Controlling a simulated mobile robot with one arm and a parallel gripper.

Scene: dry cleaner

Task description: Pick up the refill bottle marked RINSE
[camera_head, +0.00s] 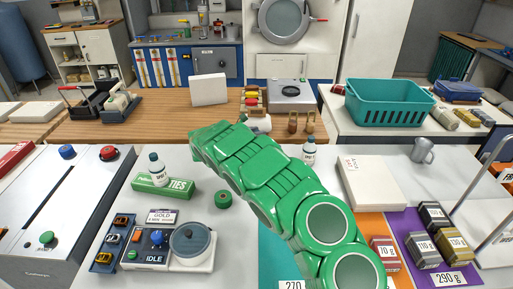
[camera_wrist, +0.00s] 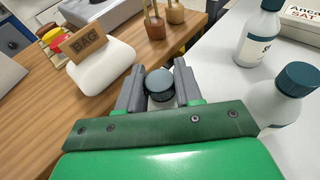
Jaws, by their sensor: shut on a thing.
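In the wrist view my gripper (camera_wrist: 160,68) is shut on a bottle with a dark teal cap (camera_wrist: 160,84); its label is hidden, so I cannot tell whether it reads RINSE. Two more white bottles with teal caps stand to the right: one farther off (camera_wrist: 258,40) with a label only partly in view, one closer (camera_wrist: 278,106). In the head view my green arm hides the gripper and the held bottle. One white bottle (camera_head: 309,152) stands right of the arm, its label too small to read. Another white bottle (camera_head: 158,172) stands at the green TIES box (camera_head: 163,187).
A teal basket (camera_head: 390,110) and a white box (camera_head: 370,182) are to the right.

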